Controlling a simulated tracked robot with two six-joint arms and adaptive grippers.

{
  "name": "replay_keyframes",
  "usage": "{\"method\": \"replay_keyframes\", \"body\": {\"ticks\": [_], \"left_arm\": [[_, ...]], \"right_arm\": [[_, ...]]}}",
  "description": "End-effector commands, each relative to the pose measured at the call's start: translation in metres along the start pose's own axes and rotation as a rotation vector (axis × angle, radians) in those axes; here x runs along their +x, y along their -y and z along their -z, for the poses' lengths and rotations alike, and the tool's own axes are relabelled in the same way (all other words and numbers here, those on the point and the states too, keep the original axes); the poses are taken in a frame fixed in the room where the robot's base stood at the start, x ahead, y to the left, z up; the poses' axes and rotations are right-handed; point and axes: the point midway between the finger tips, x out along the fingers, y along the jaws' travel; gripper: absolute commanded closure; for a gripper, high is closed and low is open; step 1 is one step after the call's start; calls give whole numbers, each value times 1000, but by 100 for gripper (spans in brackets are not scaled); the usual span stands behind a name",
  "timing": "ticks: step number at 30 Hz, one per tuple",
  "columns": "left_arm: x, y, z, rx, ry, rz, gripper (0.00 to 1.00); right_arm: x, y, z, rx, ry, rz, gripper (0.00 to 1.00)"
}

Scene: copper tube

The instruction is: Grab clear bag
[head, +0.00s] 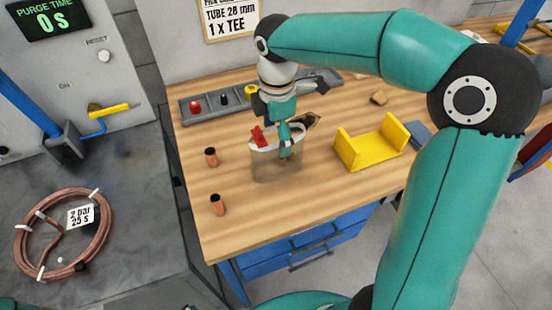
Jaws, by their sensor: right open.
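The clear bag (270,170) stands on the wooden workbench (315,220), near its middle. It is see-through, with a pale upper rim. A red clip-like piece (258,137) sits at the left of the rim. My right gripper (287,152) points down at the bag's right side, with its fingers overlapping the rim. It is open; I cannot tell whether a finger is inside the bag or touches it. A brown piece (313,120) lies just behind the gripper and is partly hidden. My left gripper is not in view.
Two short copper tubes (211,157) (217,205) stand left of the bag. A yellow cradle (371,145) is to its right. A grey tray (207,106) with small coloured items lies behind. A copper coil (63,235) lies on the floor. The bench front is clear.

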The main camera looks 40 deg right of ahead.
Motion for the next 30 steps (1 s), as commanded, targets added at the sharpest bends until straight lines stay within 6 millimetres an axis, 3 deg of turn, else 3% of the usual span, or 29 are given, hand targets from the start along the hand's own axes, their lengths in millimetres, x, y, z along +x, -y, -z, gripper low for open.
{"method": "replay_keyframes", "body": {"ticks": [6,15,30], "left_arm": [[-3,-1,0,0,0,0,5],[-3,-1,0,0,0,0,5],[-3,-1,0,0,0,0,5]], "right_arm": [[30,-2,-1,0,1,4,13],[36,-2,-1,0,0,1,13],[36,-2,-1,0,0,0,95]]}}
